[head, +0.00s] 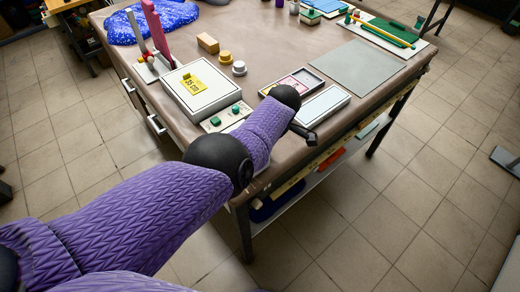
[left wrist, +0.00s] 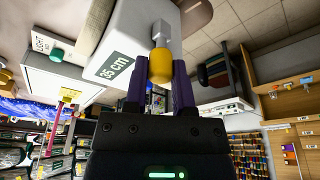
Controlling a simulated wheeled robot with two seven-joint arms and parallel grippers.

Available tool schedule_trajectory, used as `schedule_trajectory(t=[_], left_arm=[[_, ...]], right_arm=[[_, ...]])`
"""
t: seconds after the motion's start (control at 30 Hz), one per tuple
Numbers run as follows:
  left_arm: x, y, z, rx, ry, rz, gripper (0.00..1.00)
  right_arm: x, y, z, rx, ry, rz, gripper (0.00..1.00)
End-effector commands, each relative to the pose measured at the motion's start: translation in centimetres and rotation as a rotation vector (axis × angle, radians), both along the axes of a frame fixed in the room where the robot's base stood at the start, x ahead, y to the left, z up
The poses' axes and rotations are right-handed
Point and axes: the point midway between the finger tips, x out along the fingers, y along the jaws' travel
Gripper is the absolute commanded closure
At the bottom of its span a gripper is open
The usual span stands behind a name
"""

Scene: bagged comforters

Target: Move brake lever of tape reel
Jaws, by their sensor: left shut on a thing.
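A lever with a yellow knob (left wrist: 160,68) on a metal stem shows in the left wrist view. The stem meets a white body (left wrist: 138,32) with a green "35 cm" label (left wrist: 119,58). My left gripper (left wrist: 160,82) has its two purple fingers on either side of the yellow knob and is shut on it. In the head view my left arm, in purple, reaches to the front edge of the table and hides the fingers and the lever. I cannot make out the tape reel there. My right gripper is in neither view.
On the table (head: 290,55) are a white box with a yellow label (head: 195,85), a panel with green knobs (head: 226,118), a pink-lined tray (head: 291,85), a pale tray (head: 322,104) and a grey mat (head: 358,68). Floor in front is clear.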

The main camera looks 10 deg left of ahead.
Motion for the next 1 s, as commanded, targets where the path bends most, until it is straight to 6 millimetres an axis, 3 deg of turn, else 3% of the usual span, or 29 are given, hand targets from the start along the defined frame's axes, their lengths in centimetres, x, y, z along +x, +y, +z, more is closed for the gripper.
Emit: schedule_trajectory(t=[0.3, 0.33, 0.47, 0.77, 1.0], left_arm=[[-0.2, 0.0, -0.2, -0.001, 0.007, -0.001, 1.0], [-0.2, 0.0, -0.2, -0.001, 0.007, -0.001, 0.62], [-0.1, 0.0, -0.1, -0.001, 0.004, -0.001, 0.35], [-0.1, -0.1, 0.2, -0.001, 0.003, -0.001, 0.33], [-0.1, -1.5, 5.9, -0.002, -0.001, -0.002, 0.33]], right_arm=[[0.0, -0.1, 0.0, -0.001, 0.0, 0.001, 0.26], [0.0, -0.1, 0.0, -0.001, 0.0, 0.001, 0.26], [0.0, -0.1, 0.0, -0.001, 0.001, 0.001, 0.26], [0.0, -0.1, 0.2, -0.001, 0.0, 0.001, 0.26], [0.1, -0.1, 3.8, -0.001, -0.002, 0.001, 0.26]])
